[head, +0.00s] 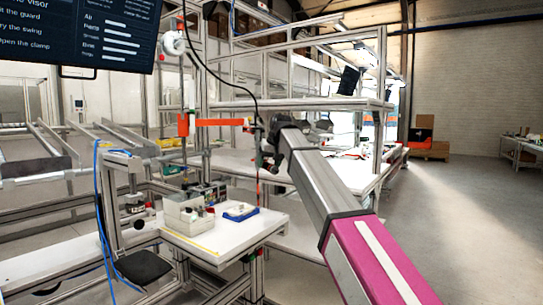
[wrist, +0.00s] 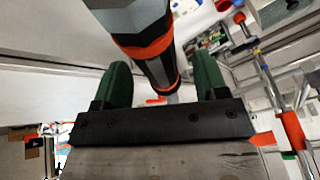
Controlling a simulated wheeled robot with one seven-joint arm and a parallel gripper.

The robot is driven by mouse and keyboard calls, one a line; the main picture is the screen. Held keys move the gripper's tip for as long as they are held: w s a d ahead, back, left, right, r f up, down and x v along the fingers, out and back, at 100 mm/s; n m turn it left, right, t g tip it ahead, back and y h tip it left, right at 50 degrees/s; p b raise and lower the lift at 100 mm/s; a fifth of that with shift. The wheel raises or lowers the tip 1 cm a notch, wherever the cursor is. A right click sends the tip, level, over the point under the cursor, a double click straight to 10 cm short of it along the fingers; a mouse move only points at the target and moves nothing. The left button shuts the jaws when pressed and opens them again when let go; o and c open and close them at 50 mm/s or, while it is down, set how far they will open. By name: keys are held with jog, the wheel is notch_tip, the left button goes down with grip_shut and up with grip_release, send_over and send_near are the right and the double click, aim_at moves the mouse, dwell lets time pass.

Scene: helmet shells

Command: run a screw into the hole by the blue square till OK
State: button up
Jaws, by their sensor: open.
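My gripper (head: 267,155) is at the end of my arm, in the middle of the head view, above the white table. In the wrist view its two green fingers (wrist: 162,72) stand apart on either side of a screwdriver (wrist: 150,45), a grey and black tool with orange bands. The fingers are open, with the tool between them; I cannot tell if either touches it. A black cable runs down to the tool area in the head view. A blue holder (head: 240,213) with a pale part sits on the white table (head: 215,245). The screw, hole and blue square cannot be made out.
A pale grey bin unit (head: 185,215) stands on the table left of the blue holder. An orange bar (head: 220,122) crosses the frame near my gripper. Aluminium posts and shelves surround the station. A screen (head: 80,32) hangs top left. Open floor (head: 470,225) lies at right.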

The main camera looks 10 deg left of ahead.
jog(key=shift+x, duration=0.9)
